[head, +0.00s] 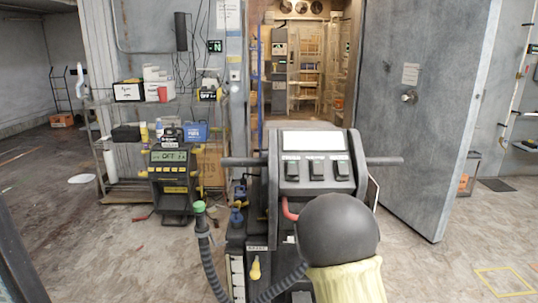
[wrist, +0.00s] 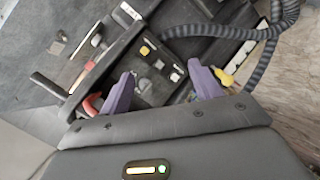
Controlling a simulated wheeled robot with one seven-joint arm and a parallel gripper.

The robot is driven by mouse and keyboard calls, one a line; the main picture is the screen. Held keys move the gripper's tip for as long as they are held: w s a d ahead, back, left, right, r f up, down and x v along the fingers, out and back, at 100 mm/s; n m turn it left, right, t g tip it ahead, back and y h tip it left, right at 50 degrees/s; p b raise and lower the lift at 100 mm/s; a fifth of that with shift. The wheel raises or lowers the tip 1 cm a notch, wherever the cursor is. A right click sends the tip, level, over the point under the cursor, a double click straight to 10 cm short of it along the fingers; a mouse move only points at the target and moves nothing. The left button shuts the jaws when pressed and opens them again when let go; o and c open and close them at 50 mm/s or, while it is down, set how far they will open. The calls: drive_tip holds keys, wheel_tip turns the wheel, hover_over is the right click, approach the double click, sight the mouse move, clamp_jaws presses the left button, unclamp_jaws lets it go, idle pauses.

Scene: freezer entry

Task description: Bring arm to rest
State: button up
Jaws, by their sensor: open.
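My gripper (wrist: 161,69) shows in the wrist view as two purple fingers standing well apart. Nothing is seen held between them. Beyond the fingers lies the dark top of a machine, with small switches and a white label; I cannot tell whether the fingertips touch it. A red handle (wrist: 92,105) is just left of the left finger, and a yellow part (wrist: 223,77) is right of the right finger. In the head view I cannot make out the gripper.
The machine's control panel (head: 313,168) stands close in front, with side bars and a corrugated hose (head: 206,250). An open grey door (head: 425,110) stands right of a doorway. A loaded shelf (head: 130,100) and a floor unit (head: 172,180) are at left. Floor at right is mostly clear.

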drive_tip(key=s+a+r+m+g+y, duration=0.1)
drive_tip(key=s+a+r+m+g, duration=0.1)
drive_tip(key=s+m+g, duration=0.5)
drive_tip(key=s+a+r+m+g+y, duration=0.1)
drive_tip(key=s+r+m+g, duration=0.15)
drive_tip(key=s, duration=0.95)
wheel_tip(320, 180, up, 28)
drive_tip(key=p, duration=2.8)
drive_tip(key=shift+w+f, duration=0.15)
drive_tip(key=shift+f, duration=0.1)
drive_tip(key=shift+g, duration=0.25)
